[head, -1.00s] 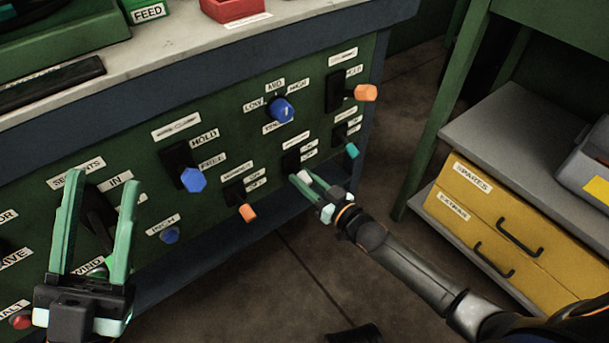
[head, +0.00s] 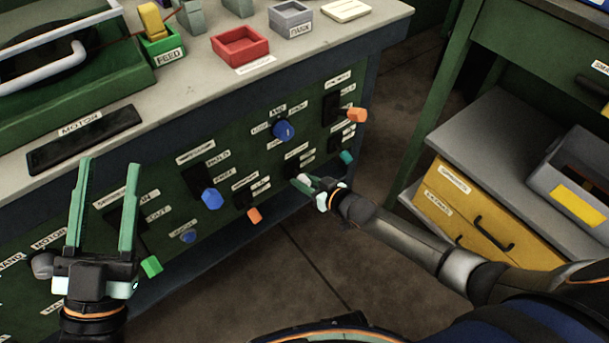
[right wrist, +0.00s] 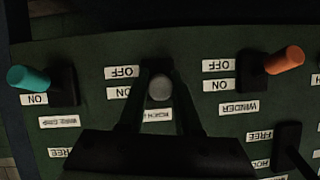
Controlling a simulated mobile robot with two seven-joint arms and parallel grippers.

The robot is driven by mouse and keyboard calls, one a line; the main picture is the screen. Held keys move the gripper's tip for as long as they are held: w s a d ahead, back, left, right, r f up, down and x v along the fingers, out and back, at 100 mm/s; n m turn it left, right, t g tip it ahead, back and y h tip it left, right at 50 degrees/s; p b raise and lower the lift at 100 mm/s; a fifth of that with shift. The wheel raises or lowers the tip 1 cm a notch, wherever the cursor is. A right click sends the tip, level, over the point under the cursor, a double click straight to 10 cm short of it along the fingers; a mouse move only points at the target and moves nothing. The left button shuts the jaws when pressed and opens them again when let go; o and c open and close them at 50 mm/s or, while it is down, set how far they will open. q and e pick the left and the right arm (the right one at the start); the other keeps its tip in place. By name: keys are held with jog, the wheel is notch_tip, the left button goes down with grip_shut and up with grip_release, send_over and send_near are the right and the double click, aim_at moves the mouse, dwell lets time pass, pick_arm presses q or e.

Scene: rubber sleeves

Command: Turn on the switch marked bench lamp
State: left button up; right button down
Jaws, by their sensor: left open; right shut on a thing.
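The switch with the pale grey knob (right wrist: 160,88) is in the middle of the right wrist view, where the picture is upside down. Its name label (right wrist: 158,115) is partly hidden by my fingers and seems to begin with BENCH. ON and OFF labels (right wrist: 120,82) stand beside it. My right gripper (head: 314,184) is shut on this knob, with one finger on each side. In the head view the knob (head: 304,178) shows pale at the fingertips. Which way the lever points is hard to tell. My left gripper (head: 108,178) is open and empty in front of the panel's left part.
An orange-knobbed winder switch (right wrist: 285,60) and a teal-knobbed switch (right wrist: 30,78) flank the held one. A blue knob (head: 212,199) and a green knob (head: 150,266) stick out further left. A yellow drawer unit (head: 470,205) stands at right, with floor between.

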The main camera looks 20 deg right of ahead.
jog(key=shift+r+p, duration=0.35)
jog(key=shift+p, duration=0.25)
pick_arm(q)
notch_tip(320, 180, down, 17)
jog(key=w+a+n+g+y+p, duration=0.1)
jog(key=w+n+g+y+p, duration=0.15)
jog(key=n+g+y, duration=0.3)
pick_arm(e)
jog(key=shift+r+g+b, duration=0.15)
jog(key=shift+g+b, duration=0.25)
jog(key=shift+g, duration=0.2)
jog(key=shift+r+g+h+p, duration=0.1)
jog(key=shift+g+h+p, duration=0.3)
jog(key=shift+p, duration=0.25)
jog(key=shift+w+g+p, duration=0.1)
jog(key=shift+g+p, duration=0.2)
jog(key=shift+p, duration=0.2)
pick_arm(q)
jog(key=s+f+g+y, duration=0.1)
jog(key=s+f+g, duration=0.2)
jog(key=f, duration=0.3)
jog(key=s+f+n+g, duration=0.1)
jog(key=s+f+g, duration=0.3)
jog(key=f, duration=0.3)
jog(key=shift+s+f+g+y, duration=0.15)
jog(key=shift+f+g+y, duration=0.1)
jog(key=shift+g+y, duration=0.1)
